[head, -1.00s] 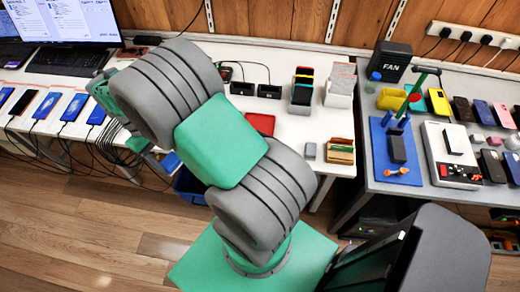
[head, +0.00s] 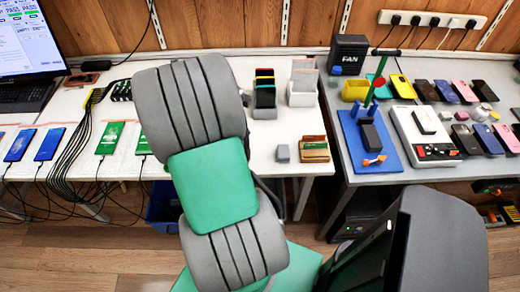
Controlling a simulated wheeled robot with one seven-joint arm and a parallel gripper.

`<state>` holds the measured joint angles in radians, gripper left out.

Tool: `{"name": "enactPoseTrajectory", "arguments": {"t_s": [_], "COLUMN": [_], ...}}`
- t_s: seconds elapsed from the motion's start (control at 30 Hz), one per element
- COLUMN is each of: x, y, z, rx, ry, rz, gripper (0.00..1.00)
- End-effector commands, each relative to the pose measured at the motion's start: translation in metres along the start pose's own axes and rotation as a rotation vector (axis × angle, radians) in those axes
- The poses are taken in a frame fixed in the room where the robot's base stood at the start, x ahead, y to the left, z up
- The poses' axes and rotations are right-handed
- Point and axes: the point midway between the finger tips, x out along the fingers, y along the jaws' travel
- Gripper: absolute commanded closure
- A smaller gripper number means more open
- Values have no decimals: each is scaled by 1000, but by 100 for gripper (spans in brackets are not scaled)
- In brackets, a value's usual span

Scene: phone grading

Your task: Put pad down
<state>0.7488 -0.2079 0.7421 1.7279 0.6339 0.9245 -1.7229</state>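My arm rises through the middle of the head view, and its large links cover part of the white bench. My gripper is hidden behind the arm, so I cannot see its fingers or anything in them. I cannot make out a pad with certainty. A small grey block (head: 282,153) lies on the white bench (head: 300,125), left of a wooden box (head: 315,149) with coloured edges. Whether that block is the pad, I cannot tell.
Phones with blue (head: 49,144) and green screens (head: 110,138) lie cabled at left. On the grey table, a blue mat (head: 390,157) holds a clamp stand. A white device (head: 425,138) and several phones are to its right. A black chair-like shape (head: 430,240) stands in front.

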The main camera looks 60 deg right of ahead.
Motion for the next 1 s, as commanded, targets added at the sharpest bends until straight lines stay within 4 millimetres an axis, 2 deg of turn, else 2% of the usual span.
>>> {"name": "enactPoseTrajectory", "arguments": {"t_s": [0.03,0.2,0.47,0.6,0.93,0.97,1.0], "x": [11,50,80,102,108,108,108], "y": [4,15,24,24,24,24,24], "z": [8,16,23,13,10,9,10], "rx": [3,1,1,-2,-1,-1,-1], "ry": [-1,0,0,0,1,1,1], "rz": [-5,-5,-4,-2,-1,-1,0], "gripper": [77,77,77,77,77,44,40]}}
